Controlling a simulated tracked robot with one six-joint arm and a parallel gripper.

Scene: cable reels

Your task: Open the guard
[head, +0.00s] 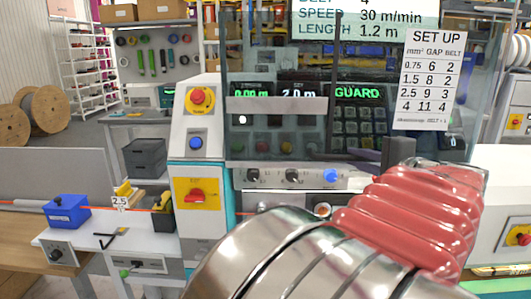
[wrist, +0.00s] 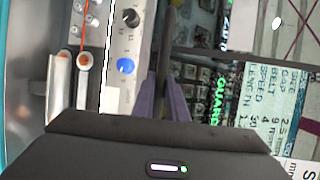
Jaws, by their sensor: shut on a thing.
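The guard (head: 360,70) is a clear, tinted panel in front of the machine's control face in the head view. It looks lowered over the displays and keypad. A dark bar (wrist: 170,45), which looks like the guard's handle, runs between my gripper's fingers in the wrist view. My gripper (wrist: 162,105) is shut on this bar, with a purple-grey finger on either side. In the head view my red and silver arm hides most of my gripper, and only a dark part shows by the guard's lower right. A green display (head: 358,93) reads GUARD.
Below the guard are a black knob (head: 252,175) and a blue knob (head: 331,176). A red stop button (head: 198,97) and a red switch (head: 196,196) are on the left column. A set-up sheet (head: 429,78) hangs at upper right. A blue box (head: 67,211) stands left.

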